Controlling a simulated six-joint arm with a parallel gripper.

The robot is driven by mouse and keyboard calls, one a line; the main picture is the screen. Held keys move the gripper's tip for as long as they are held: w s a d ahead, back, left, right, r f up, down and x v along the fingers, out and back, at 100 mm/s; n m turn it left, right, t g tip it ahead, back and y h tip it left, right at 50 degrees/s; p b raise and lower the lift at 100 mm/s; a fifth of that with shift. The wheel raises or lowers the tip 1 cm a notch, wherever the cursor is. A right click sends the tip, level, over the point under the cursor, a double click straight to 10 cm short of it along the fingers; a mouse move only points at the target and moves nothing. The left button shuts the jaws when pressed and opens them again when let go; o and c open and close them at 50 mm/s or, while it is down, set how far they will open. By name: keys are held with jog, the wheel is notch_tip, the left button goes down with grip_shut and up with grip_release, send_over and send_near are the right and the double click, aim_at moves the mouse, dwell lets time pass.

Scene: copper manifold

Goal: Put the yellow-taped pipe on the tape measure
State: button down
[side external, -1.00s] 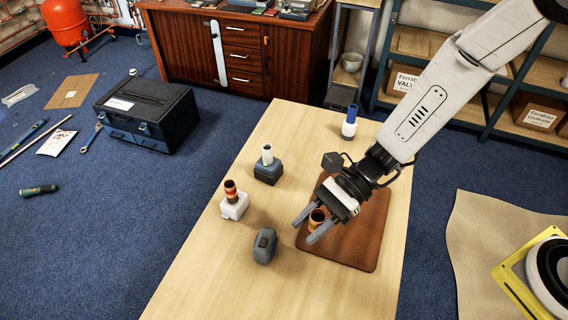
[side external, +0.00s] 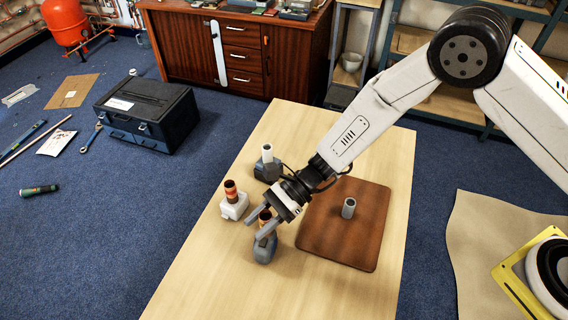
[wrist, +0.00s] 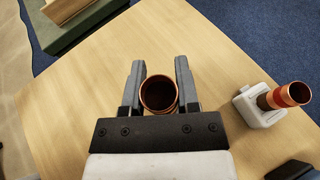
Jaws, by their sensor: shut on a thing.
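The copper pipe (side external: 265,216) is between the fingers of my gripper (side external: 261,224), upright, in the side view. My gripper is shut on it. Its open copper rim (wrist: 159,93) shows between the fingers (wrist: 159,85) in the wrist view. Its tape colour is hard to make out now. The grey tape measure (side external: 264,251) stands on the table directly below the pipe. I cannot tell whether the pipe's lower end touches it. The tape measure is hidden by the pipe and gripper in the wrist view.
A dark block (side external: 267,171) with a white pipe (side external: 267,153) stands behind. A grey pipe (side external: 348,208) stands on the brown mat (side external: 340,245). The front table is clear.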

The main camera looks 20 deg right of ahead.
jog(key=shift+w+a+f, duration=0.1)
jog(key=shift+w+f, duration=0.05)
jog(key=shift+f, duration=0.05)
jog(key=shift+w+a+f, duration=0.2)
jog(key=shift+f, duration=1.6)
jog(key=shift+f, duration=0.15)
jog(key=shift+c, duration=1.7)
grip_release()
jog(key=shift+d+r, duration=0.1)
jog(key=shift+r, duration=0.1)
jog(key=v, duration=1.2)
